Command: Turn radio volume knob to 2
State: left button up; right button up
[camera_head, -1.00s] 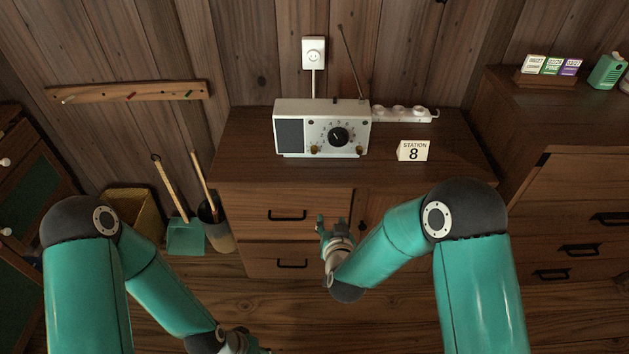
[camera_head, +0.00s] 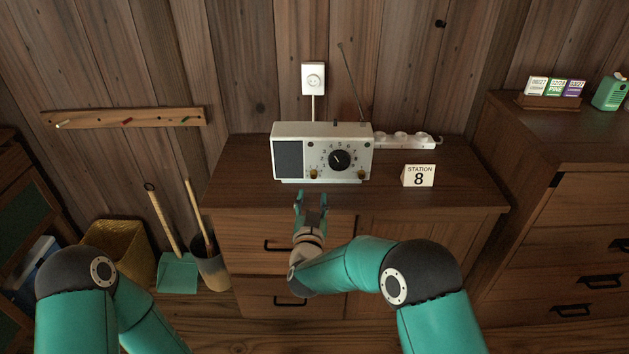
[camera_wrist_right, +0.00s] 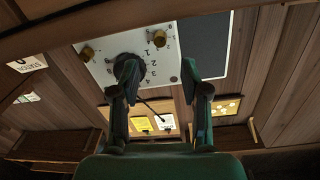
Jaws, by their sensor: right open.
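The white radio (camera_head: 323,134) stands on the wooden cabinet. It has a dark speaker panel at left, a large black dial (camera_head: 340,160) ringed with numbers, and two small brass knobs below, a left one (camera_head: 313,174) and a right one (camera_head: 361,175). In the right wrist view the radio looks upside down, with the left brass knob (camera_wrist_right: 154,30) near small numbers. I cannot read which number it points at. My right gripper (camera_head: 311,198) is open and empty, just in front of and below the left brass knob; it also shows in the wrist view (camera_wrist_right: 160,70). My left gripper is out of view.
A "STATION 8" card (camera_head: 418,176) stands right of the radio, and a white power strip (camera_head: 407,140) lies behind it. The antenna (camera_head: 352,80) rises behind the radio. The cabinet top (camera_head: 455,190) is clear along its front right.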

aim_at(314, 177)
jog(key=w, duration=0.8)
jog(key=shift+d, duration=0.2)
grip_shut()
